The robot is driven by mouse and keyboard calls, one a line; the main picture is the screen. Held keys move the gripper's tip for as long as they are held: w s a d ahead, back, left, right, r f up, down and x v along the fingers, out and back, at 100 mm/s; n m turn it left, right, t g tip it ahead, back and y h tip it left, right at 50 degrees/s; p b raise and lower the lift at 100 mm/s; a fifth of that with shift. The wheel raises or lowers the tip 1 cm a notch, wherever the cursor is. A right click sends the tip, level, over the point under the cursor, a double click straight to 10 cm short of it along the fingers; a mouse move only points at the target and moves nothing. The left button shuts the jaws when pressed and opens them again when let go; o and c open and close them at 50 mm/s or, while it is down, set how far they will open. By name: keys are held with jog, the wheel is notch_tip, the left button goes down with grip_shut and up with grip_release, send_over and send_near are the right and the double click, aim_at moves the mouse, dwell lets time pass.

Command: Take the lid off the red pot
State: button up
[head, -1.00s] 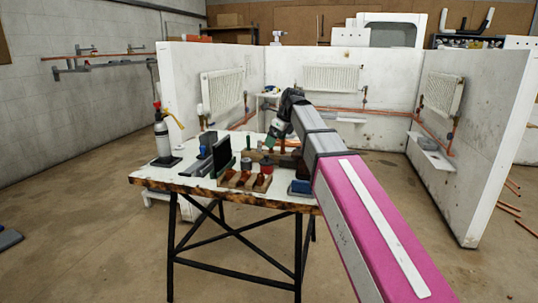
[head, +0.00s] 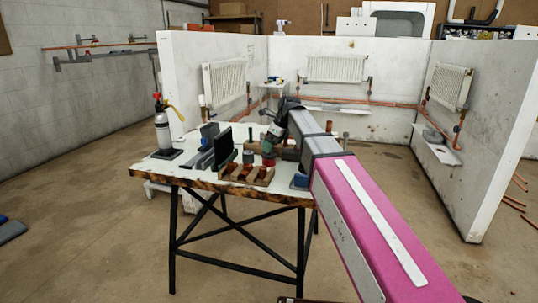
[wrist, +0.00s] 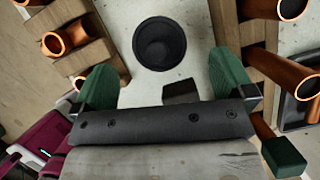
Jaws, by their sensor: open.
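A small red pot (head: 268,160) stands on the workbench, just below my gripper (head: 270,144) in the head view. It is too small there to tell its lid apart. My gripper is open and points down, with green finger pads. In the wrist view my gripper (wrist: 164,80) has nothing between its pads. A dark round piece (wrist: 160,43) with a darker centre lies beyond the fingertips, apart from them. I cannot tell whether it is the pot's lid or another pot. No red pot body shows in that view.
Wooden racks with copper fittings (wrist: 68,38) flank the dark piece on both sides in the wrist view. On the workbench (head: 150,172) stand a black upright plate (head: 222,148), a grey pot (head: 248,157) and a gas bottle (head: 162,130). A blue block (head: 300,181) sits near the right edge.

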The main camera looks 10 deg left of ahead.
jog(key=shift+x, duration=1.95)
jog(key=shift+s, duration=0.1)
jog(key=c, duration=1)
jog(key=shift+r, duration=0.15)
